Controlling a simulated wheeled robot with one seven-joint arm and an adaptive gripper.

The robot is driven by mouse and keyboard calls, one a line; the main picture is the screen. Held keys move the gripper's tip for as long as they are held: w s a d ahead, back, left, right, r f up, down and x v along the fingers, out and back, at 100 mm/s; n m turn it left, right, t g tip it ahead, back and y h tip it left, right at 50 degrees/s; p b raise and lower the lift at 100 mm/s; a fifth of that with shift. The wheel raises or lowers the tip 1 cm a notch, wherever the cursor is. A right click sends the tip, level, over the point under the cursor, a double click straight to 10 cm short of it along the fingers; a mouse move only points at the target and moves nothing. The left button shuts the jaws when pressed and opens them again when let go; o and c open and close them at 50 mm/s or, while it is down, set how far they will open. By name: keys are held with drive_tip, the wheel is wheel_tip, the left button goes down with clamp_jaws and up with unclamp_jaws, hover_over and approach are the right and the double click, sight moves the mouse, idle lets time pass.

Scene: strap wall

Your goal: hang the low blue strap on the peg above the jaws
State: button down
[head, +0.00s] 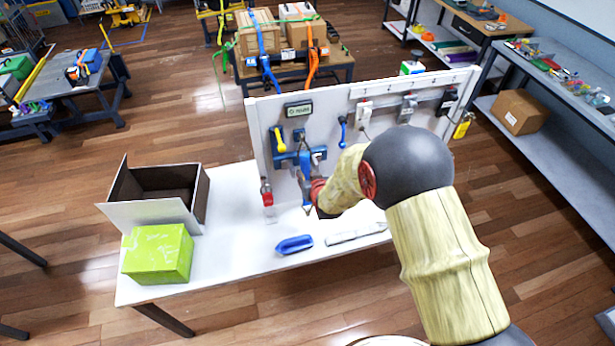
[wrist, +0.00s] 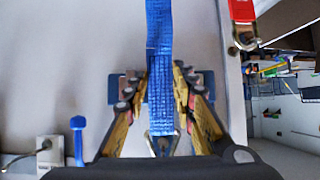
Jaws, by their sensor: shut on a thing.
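My gripper (wrist: 161,88) is shut on a blue webbing strap (wrist: 159,35), with one finger on each side of it. The strap runs straight between the fingers in the wrist view, and a metal end fitting (wrist: 161,144) shows close to my palm. In the head view the blue strap (head: 305,166) hangs at the front of the white panel, and my arm hides most of the gripper. Whether the strap touches a peg is unclear.
A red strap (head: 267,193) hangs at the panel's (head: 370,100) left edge. A yellow-handled item (head: 279,141) is mounted nearby. The table front is partly clear.

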drive_tip(key=c, duration=1.4)
unclamp_jaws()
drive_tip(key=shift+s, duration=0.1)
drive_tip(key=v, duration=1.2)
